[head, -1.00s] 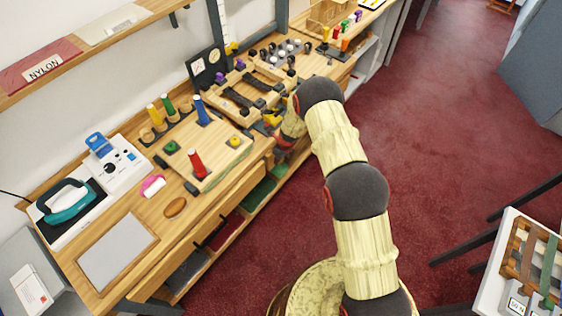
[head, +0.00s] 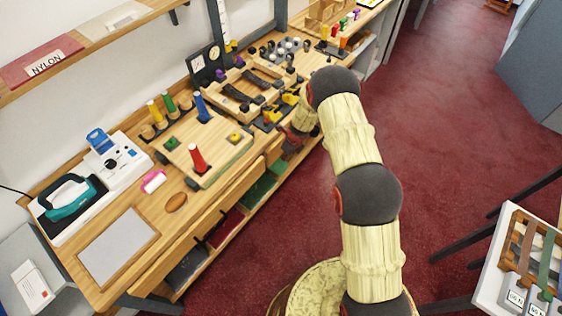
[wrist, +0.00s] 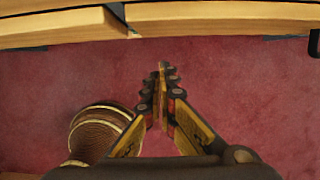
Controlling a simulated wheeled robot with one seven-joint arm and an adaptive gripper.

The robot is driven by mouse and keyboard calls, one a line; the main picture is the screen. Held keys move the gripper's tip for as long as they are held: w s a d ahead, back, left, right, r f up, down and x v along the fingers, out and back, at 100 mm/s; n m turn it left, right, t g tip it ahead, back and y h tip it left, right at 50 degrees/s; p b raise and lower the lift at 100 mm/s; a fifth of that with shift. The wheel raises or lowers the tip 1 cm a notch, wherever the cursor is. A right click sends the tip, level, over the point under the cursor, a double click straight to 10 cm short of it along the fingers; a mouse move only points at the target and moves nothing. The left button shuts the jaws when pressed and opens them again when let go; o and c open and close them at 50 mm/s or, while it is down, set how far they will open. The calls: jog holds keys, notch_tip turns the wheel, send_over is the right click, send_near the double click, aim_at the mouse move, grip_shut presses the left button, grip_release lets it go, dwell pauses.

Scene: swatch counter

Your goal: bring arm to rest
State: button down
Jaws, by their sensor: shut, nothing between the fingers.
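My arm reaches up from the bottom of the head view and bends down toward the front edge of the wooden counter (head: 258,172). My gripper (head: 291,146) hangs at that edge, small and partly hidden by my wrist. In the wrist view my gripper (wrist: 163,72) shows from behind with its fingers together and nothing between them. Red carpet lies below it, and the counter's edge (wrist: 210,22) runs across the top of that view, apart from the fingertips.
Yellow-and-black pieces (head: 272,115) stand on the counter close to my wrist. A board with a red peg (head: 196,158) and a teal iron (head: 70,200) are farther left. A white table (head: 490,298) with straps stands at lower right. The red carpet (head: 430,130) right of my arm is clear.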

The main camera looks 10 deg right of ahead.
jog(key=v, duration=0.6)
jog(key=shift+s+d, duration=0.1)
jog(key=shift+s, duration=0.1)
jog(key=shift+f, duration=0.1)
